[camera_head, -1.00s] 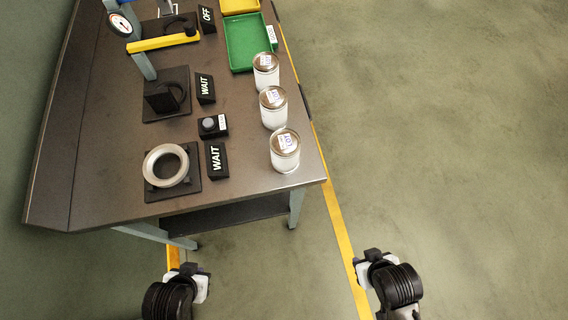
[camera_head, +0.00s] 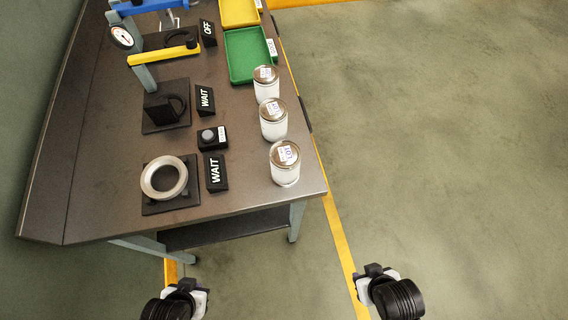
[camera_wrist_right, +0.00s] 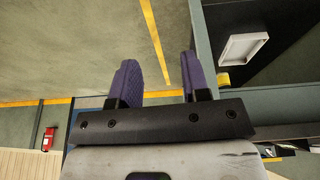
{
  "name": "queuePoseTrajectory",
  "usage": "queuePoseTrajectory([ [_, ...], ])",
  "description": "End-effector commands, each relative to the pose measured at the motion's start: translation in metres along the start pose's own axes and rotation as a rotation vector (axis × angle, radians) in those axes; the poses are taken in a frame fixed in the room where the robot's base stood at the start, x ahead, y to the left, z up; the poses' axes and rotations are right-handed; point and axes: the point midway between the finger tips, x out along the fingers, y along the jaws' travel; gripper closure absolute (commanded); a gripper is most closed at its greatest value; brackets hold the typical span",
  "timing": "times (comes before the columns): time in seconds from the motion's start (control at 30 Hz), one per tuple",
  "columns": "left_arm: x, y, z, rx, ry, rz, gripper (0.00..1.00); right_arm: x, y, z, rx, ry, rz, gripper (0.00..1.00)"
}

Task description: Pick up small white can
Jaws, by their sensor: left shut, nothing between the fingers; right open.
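Three white cans with metal lids and paper labels stand upright in a row along the table's right edge: a near can (camera_head: 285,164), a middle can (camera_head: 273,119) and a far can (camera_head: 266,83). They look alike in size. My left gripper (camera_head: 190,290) is shut and empty, below the table's front edge in the head view. My right gripper (camera_head: 368,279) is to the right of the table, over the floor, apart from the cans. In the right wrist view its purple fingers (camera_wrist_right: 158,82) are spread with nothing between them.
The dark table (camera_head: 110,190) also holds a metal ring (camera_head: 164,178) on a black base, WAIT signs (camera_head: 216,172), a button box (camera_head: 212,138), a green tray (camera_head: 245,55), a yellow tray (camera_head: 240,12) and a yellow-handled device (camera_head: 164,55). The floor at right is clear.

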Motion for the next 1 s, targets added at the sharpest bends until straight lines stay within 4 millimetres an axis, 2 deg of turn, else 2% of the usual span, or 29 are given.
queuePoseTrajectory([
  [0.23,0.0003,0.0,0.0001,0.0,-0.001,0.0,1.0,0.0003,0.0007,0.0003,-0.003,-0.001,0.002,0.56],
  [0.8,0.0005,0.0,0.0001,0.0,-0.001,0.0,1.0,0.0005,0.0028,0.0009,-0.009,-0.003,0.007,0.01],
  [1.0,0.0002,-0.0001,0.0,0.0,-0.001,0.0,1.0,0.0002,0.001,0.0,-0.002,-0.001,0.002,0.0],
])
